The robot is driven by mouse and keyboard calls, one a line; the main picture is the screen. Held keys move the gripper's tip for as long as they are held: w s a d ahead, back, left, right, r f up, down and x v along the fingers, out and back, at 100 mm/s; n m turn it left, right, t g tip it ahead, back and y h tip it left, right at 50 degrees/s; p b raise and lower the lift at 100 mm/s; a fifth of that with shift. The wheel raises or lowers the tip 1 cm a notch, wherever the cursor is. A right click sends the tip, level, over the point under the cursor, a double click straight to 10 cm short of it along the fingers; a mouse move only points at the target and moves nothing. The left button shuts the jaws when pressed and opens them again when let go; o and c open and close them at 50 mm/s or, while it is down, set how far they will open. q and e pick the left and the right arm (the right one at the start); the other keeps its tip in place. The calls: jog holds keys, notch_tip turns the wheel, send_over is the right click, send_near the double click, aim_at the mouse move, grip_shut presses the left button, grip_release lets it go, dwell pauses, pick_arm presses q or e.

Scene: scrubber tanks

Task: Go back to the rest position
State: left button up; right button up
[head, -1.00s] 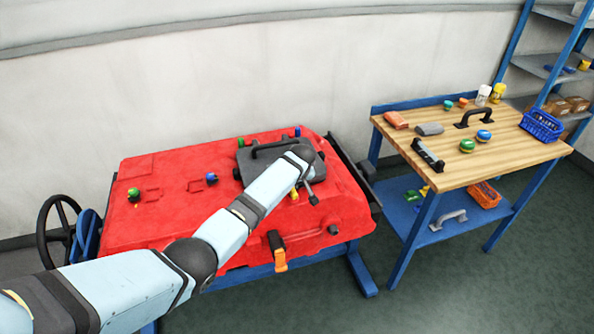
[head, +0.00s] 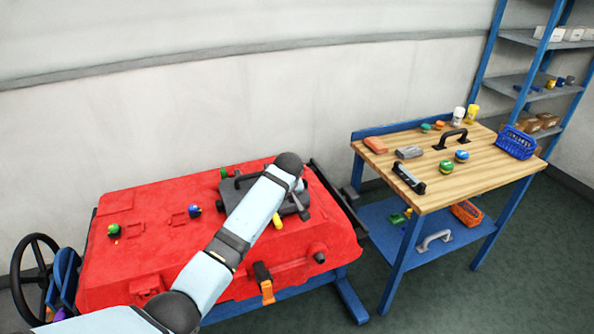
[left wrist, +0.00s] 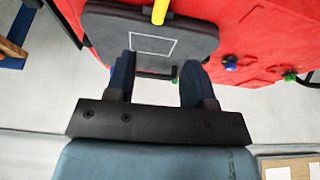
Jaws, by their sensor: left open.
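My left arm reaches in from the lower left over a red tank (head: 155,255) in the head view. Its end hides part of a dark grey lid with a black handle (head: 248,180) on top of the tank. The gripper itself is hard to make out there. In the left wrist view my left gripper (left wrist: 153,72) is open, its two dark fingers apart with nothing held between them. The grey lid (left wrist: 105,35), with a yellow part (left wrist: 160,10) at its edge, lies beyond the fingertips. My right gripper is not in view.
A wooden-topped table (head: 470,180) stands to the right with a black handle (head: 452,138), a blue basket (head: 515,142) and several small knobs. A blue shelf rack (head: 525,90) is at the far right. A black handwheel (head: 35,270) is at the tank's left. Floor is clear at lower right.

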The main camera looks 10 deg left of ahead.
pick_arm(q)
jog(key=s+f+m+t+h, duration=0.3)
jog(key=s+f+m, duration=0.2)
jog(key=s+f, duration=1.3)
jog(key=s+r+m+t+h, duration=0.1)
jog(key=s+r+m+t, duration=0.1)
jog(key=s, duration=1)
jog(key=s+r+m+t+h+p, duration=0.1)
jog(key=s+r+m+t, duration=0.1)
jog(key=s, duration=1)
jog(key=shift+s+r+m+h, duration=0.2)
jog(key=shift+m+h, duration=0.2)
jog(key=shift+m, duration=0.1)
jog(key=shift+c, duration=0.6)
jog(key=shift+a, duration=0.1)
